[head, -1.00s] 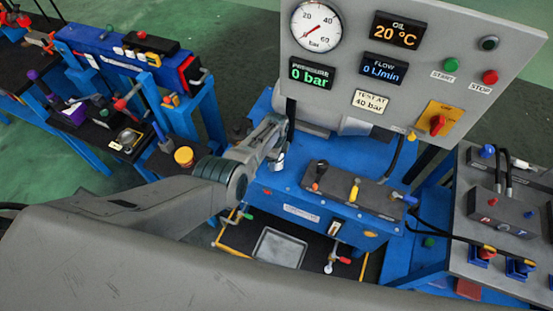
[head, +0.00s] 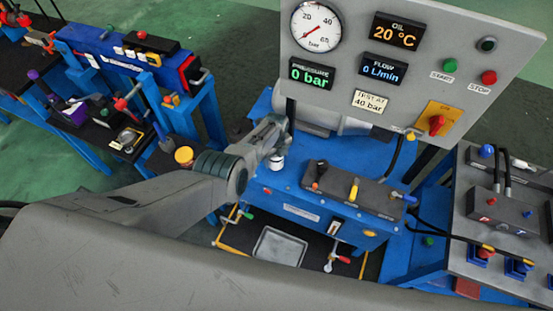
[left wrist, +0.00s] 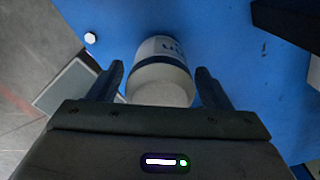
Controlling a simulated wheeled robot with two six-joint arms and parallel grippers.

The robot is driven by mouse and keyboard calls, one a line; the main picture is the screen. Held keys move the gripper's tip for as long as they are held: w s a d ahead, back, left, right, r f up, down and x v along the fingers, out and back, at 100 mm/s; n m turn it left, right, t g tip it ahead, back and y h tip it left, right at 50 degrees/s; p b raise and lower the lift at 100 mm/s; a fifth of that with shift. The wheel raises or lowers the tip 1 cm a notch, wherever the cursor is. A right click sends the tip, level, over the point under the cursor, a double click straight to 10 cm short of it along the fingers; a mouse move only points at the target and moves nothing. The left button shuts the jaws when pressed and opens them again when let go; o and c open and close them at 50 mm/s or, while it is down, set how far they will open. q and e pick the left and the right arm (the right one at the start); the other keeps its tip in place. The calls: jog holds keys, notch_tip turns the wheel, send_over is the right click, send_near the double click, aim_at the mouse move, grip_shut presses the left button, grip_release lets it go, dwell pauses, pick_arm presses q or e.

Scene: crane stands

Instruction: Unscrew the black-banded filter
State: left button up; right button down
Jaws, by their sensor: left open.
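A white cylindrical filter (left wrist: 160,85) with a dark band and dark lettering stands between the two fingers of my left gripper (left wrist: 157,84) in the left wrist view. The fingers are open, one on each side, with a narrow gap visible beside it. In the head view, the filter's white part (head: 277,162) shows just under my left gripper (head: 272,143), at the left side of the blue test bench (head: 290,190). The arm hides part of it. My right gripper is not in view.
A grey panel (head: 340,90) with a gauge, displays and buttons rises behind the filter. A dark valve block (head: 340,185) sits to its right. A grey tray (head: 279,246) lies below the bench front. A tool-laden blue stand (head: 130,60) is at left.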

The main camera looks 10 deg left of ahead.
pick_arm(q)
jog(key=shift+c, duration=0.2)
jog(key=c, duration=1)
jog(key=shift+c, duration=0.3)
jog(key=shift+w+r, duration=0.1)
jog(key=shift+r, duration=0.05)
jog(key=n, duration=0.4)
jog(key=shift+n, duration=0.6)
